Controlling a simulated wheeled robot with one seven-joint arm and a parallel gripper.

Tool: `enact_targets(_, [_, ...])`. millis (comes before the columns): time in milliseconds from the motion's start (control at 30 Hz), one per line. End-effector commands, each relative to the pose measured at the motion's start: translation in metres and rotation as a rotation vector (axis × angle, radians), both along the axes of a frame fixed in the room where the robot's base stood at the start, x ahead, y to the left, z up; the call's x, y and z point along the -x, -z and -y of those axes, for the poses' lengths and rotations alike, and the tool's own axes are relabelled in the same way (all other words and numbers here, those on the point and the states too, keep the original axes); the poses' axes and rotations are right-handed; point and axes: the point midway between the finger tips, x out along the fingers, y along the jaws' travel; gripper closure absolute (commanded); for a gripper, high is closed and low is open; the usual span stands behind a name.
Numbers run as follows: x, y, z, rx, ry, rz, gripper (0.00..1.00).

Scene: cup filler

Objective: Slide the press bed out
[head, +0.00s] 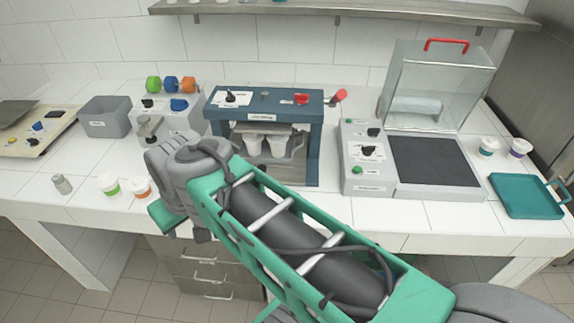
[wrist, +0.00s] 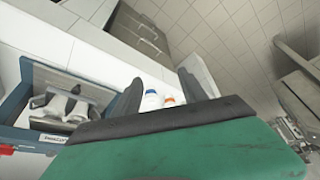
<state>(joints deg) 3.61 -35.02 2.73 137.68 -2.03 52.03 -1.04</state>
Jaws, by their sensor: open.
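The press (head: 265,99) is a dark blue frame with a label, near the middle of the counter. In the wrist view the press (wrist: 14,104) is at the left, with the cups seen from above. My gripper (wrist: 160,78) is open in the wrist view, its two dark fingers apart and nothing gripped. It is beside the press, apart from it.
A red-tipped lever (head: 338,96) projects at the press's right. A green-lettered cup (head: 108,184) and an orange one (head: 140,187) stand near the front edge, left of my wrist. A grey bin (head: 104,117), a clear-lidded machine (head: 440,155) and a teal tray (head: 527,197) flank the press.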

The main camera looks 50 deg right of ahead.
Motion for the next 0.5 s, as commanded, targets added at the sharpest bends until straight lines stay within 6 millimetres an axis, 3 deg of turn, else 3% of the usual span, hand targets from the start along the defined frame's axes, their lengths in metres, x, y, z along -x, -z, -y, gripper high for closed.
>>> enact_targets(67, [-0.032, 0.014, 0.029, -0.002, 0.028, -0.010, 0.49])
enact_targets(133, [-0.066, 0.026, 0.071, -0.007, 0.051, -0.018, 0.49])
enact_targets(233, [-0.106, 0.049, 0.154, -0.010, 0.079, -0.019, 0.49])
enact_targets(300, [-0.120, 0.069, 0.215, -0.010, 0.094, -0.018, 0.49])
enact_targets(400, [-0.122, 0.094, 0.289, -0.007, 0.111, -0.012, 0.49])
enact_targets(500, [-0.116, 0.108, 0.333, -0.002, 0.117, -0.006, 0.49])
